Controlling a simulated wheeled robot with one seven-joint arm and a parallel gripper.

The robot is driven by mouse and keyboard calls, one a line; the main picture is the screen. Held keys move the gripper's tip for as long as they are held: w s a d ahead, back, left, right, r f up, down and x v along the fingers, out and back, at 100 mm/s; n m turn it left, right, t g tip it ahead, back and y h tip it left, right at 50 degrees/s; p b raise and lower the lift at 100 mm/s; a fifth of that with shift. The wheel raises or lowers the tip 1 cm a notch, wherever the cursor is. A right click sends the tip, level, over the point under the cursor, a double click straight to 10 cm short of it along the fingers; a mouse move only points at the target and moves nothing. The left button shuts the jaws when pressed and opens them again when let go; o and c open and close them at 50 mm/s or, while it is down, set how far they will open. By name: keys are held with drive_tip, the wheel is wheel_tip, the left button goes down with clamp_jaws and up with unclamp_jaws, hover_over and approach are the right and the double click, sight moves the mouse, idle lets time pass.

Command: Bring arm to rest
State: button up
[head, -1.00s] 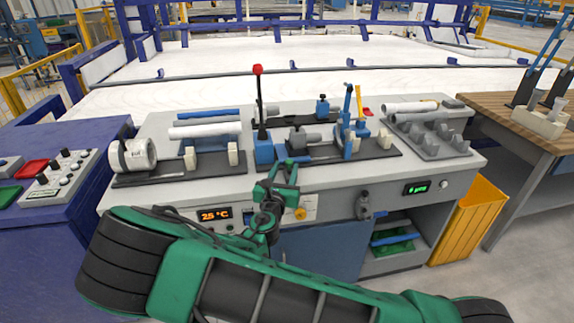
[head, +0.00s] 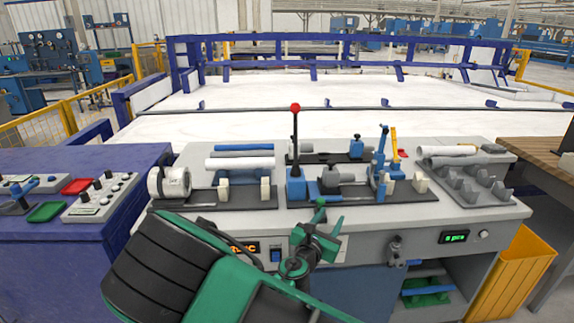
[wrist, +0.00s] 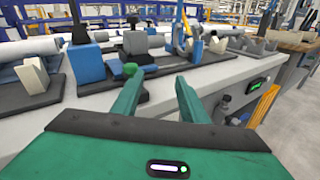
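My gripper (head: 328,224) is green and hangs in front of the workbench (head: 510,212), by its front edge. In the wrist view its two fingers (wrist: 157,80) stand apart with nothing between them, so it is open and empty. My arm fills the lower left and middle of the head view, bent in front of the bench. A white pipe (head: 240,163) and a blue pipe (head: 244,148) lie at the back left of the bench top, apart from the gripper. Light grey pipes (head: 446,151) lie at the right by a dark grey rack (head: 474,186).
A red-knobbed lever (head: 295,130) rises from the bench just beyond the gripper. A blue control desk (head: 75,247) stands left, and a yellow bin (head: 513,272) stands right. A wooden table (head: 545,155) is at the far right. The floor shows clear at the lower right.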

drive_tip(key=s+d+m+g, duration=0.65)
drive_tip(key=d+m, duration=0.25)
drive_tip(key=d, duration=0.3)
drive_tip(key=s+d+m+g, duration=0.65)
drive_tip(key=d+m, duration=0.25)
drive_tip(key=d, duration=0.3)
drive_tip(key=s+r+m+g+y, duration=0.1)
drive_tip(key=s+r+m+y, duration=0.3)
drive_tip(key=s+m, duration=0.4)
drive_tip(key=s+r+m+y, duration=0.5)
drive_tip(key=s+r+m, duration=0.2)
drive_tip(key=s, duration=1.1)
drive_tip(key=shift+s+a+r+m+g, duration=0.25)
drive_tip(key=shift+a+m+g, duration=0.15)
drive_tip(key=shift+m, duration=0.4)
drive_tip(key=shift+w+f, duration=0.3)
drive_tip(key=shift+w, duration=0.35)
